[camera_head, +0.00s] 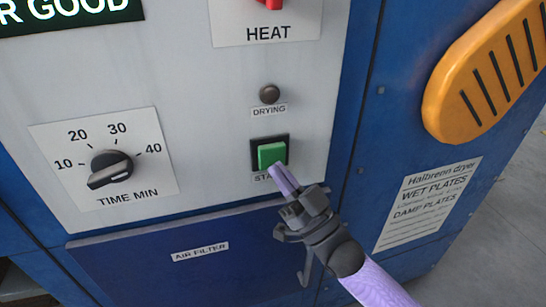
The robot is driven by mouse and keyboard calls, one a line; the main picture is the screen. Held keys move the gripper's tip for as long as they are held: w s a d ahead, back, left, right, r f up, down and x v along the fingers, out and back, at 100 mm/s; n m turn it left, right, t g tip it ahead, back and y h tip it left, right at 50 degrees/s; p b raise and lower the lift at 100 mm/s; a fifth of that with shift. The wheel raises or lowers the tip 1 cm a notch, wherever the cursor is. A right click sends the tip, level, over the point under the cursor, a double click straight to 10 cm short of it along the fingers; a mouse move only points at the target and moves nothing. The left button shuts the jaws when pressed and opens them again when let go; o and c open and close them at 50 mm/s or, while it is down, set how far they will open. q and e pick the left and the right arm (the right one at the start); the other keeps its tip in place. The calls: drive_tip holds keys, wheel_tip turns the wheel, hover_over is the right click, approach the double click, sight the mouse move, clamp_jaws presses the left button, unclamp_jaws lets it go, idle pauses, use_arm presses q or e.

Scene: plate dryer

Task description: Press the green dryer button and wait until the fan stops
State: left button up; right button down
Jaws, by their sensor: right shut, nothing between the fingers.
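The green button (271,154) sits in a black square frame on the dryer's light grey panel, above a label that starts with "ST" and is partly hidden by my gripper. My right gripper (277,172) is shut and empty, its purple fingertips at the button's lower edge. I cannot tell whether the tips touch the button. The round lamp (269,94) marked DRYING, above the button, looks dark brown and unlit. My left gripper is not in view. The fan cannot be made out.
A black timer knob (110,169) marked TIME MIN is at the left. A red HEAT control (270,3) is cut off at the top. A blue air filter panel (140,270) lies below. An orange slotted cover (480,75) sticks out at the right, above a paper notice (428,203).

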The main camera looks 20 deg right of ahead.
idle(0.6)
drive_tip(key=shift+w, duration=0.15)
drive_tip(key=shift+w, duration=0.3)
drive_tip(key=shift+w+b, duration=0.15)
drive_tip(key=shift+b, duration=0.15)
drive_tip(key=shift+w, duration=0.3)
idle(0.4)
drive_tip(key=shift+s+r+p, duration=0.1)
drive_tip(key=shift+s+p, duration=0.4)
drive_tip(key=shift+s, duration=0.4)
